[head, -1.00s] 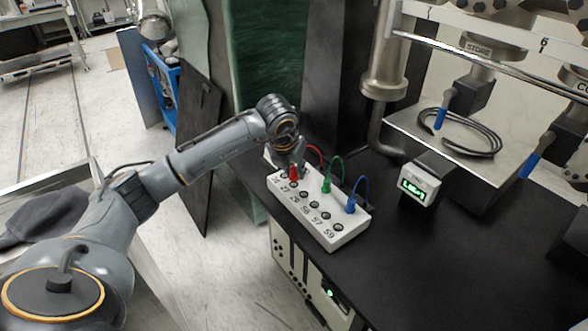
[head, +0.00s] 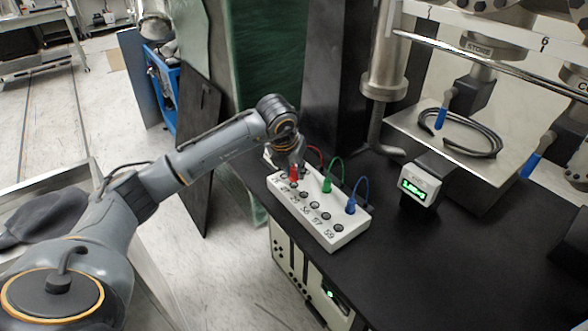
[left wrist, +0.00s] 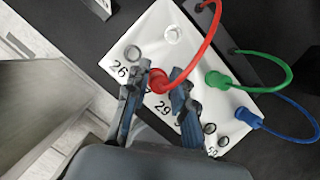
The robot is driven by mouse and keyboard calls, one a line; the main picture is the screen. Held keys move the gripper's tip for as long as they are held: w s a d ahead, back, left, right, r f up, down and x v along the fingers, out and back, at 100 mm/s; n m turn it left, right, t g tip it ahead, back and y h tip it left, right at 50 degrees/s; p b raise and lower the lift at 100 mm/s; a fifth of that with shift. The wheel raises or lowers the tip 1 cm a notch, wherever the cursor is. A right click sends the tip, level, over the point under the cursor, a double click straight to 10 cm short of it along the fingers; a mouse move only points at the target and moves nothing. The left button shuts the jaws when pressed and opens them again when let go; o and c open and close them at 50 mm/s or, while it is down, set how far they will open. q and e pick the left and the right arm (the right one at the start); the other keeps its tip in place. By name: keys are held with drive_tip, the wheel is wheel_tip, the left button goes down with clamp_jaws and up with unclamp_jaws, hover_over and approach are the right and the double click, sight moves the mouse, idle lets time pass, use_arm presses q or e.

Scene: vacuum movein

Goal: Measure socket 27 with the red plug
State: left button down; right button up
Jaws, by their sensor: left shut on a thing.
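The white socket box (head: 320,238) lies on the black bench, with a row of numbered sockets along its front. My left gripper (head: 297,157) is over the row's far left end, its fingers shut on the red plug (head: 293,173). In the left wrist view the red plug (left wrist: 158,80) is between the fingertips of my gripper (left wrist: 162,90), beside the 26 and 29 labels. It stands at socket 27, whose hole and label are mostly hidden there. I cannot tell whether its tip is fully seated. My right gripper is out of view.
A green plug (head: 327,185) and a blue plug (head: 351,205) stand in the box's rear row, with cables behind. A small meter (head: 420,185) with a lit green display, digits too small to read surely, is to the right. Bare bench lies in front of it.

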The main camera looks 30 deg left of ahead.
use_arm(q)
drive_tip(key=shift+f+b, duration=0.8)
drive_tip(key=shift+f, duration=0.25)
drive_tip(key=c, duration=1)
unclamp_jaws()
drive_tip(key=shift+c, duration=0.2)
drive_tip(key=shift+r, duration=0.1)
drive_tip(key=v, duration=1.2)
